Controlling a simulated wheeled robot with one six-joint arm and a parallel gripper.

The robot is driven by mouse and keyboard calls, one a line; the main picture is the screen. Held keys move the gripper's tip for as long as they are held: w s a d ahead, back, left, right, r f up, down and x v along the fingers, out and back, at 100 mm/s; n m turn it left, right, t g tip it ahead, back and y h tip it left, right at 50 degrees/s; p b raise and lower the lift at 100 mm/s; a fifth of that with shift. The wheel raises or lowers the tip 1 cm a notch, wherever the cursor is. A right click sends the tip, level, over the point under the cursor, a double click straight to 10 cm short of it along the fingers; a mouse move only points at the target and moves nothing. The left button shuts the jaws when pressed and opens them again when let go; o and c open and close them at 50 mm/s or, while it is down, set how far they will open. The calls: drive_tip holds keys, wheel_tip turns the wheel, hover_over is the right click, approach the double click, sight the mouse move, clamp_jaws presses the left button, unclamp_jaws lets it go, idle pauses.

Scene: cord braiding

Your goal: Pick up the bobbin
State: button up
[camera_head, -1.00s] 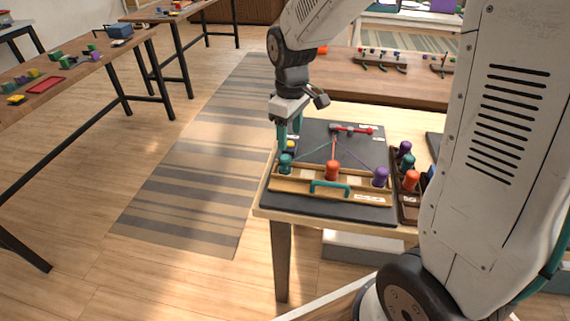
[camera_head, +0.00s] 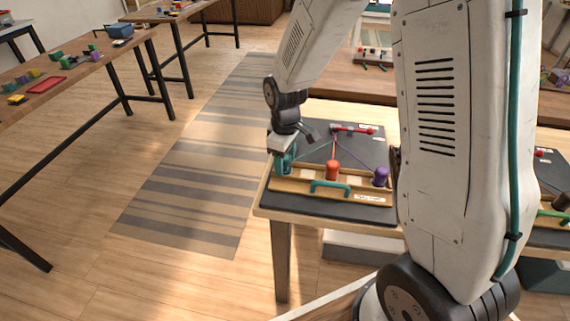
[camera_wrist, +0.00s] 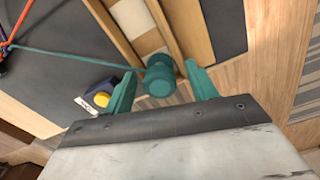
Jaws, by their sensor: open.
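The teal bobbin (camera_wrist: 160,78) stands between the two teal fingers of my gripper (camera_wrist: 162,90) in the wrist view, with a gap on each side. A teal cord (camera_wrist: 75,57) runs from it to the left. In the head view my gripper (camera_head: 284,162) is low over the left end of the wooden tray (camera_head: 282,185) and hides most of the teal bobbin. An orange bobbin (camera_head: 332,170) and a purple bobbin (camera_head: 381,176) stand in the same tray, with cords running back to a red bar (camera_head: 352,129).
A teal handle (camera_head: 330,187) is on the tray's front. A yellow button (camera_wrist: 101,99) on a dark blue box lies left of my gripper in the wrist view. My arm covers the table's right side. The floor left of the table is clear.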

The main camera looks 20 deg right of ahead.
drive_tip(key=c, duration=1.1)
drive_tip(key=shift+r, duration=0.1)
